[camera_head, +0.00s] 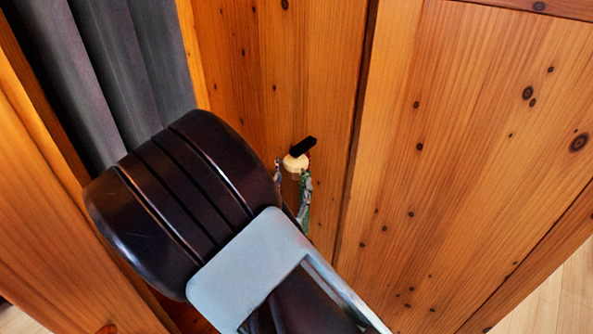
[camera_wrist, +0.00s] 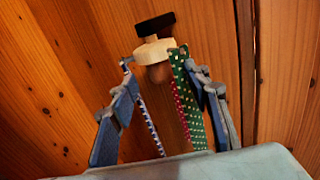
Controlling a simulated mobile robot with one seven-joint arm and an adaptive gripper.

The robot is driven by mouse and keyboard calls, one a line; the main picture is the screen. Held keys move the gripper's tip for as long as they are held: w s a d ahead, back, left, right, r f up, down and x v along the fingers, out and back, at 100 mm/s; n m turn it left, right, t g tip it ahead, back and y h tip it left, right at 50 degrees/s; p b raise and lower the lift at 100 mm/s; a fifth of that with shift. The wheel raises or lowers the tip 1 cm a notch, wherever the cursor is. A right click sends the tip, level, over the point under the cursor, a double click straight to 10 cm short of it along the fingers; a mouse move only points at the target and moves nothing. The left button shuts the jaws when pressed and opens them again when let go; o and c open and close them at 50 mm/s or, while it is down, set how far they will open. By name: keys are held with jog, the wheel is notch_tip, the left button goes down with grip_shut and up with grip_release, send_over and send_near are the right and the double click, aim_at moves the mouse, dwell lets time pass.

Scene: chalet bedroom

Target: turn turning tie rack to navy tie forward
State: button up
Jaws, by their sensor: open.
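The turning tie rack (camera_head: 295,162) has a pale round hub with a black piece on top, mounted by the wood panel. The rack also shows in the wrist view (camera_wrist: 155,49). A green tie with pale dots (camera_wrist: 194,105) hangs at its right, with a red dotted strip (camera_wrist: 180,98) beside it. A narrow dark-and-pale patterned tie (camera_wrist: 151,125) hangs at its left. Contact is unclear. In the head view my arm hides the gripper.
Knotty wood panels (camera_head: 470,150) stand behind and to the right of the rack. Grey fabric (camera_head: 135,70) hangs at the upper left. Another wood panel (camera_head: 50,220) is close at the left. Pale floor (camera_head: 560,300) shows at the lower right.

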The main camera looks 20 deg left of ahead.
aim_at(295, 175)
jog(key=w, duration=0.5)
jog(key=shift+w+a, duration=0.25)
jog(key=shift+w, duration=0.05)
jog(key=c, duration=1.2)
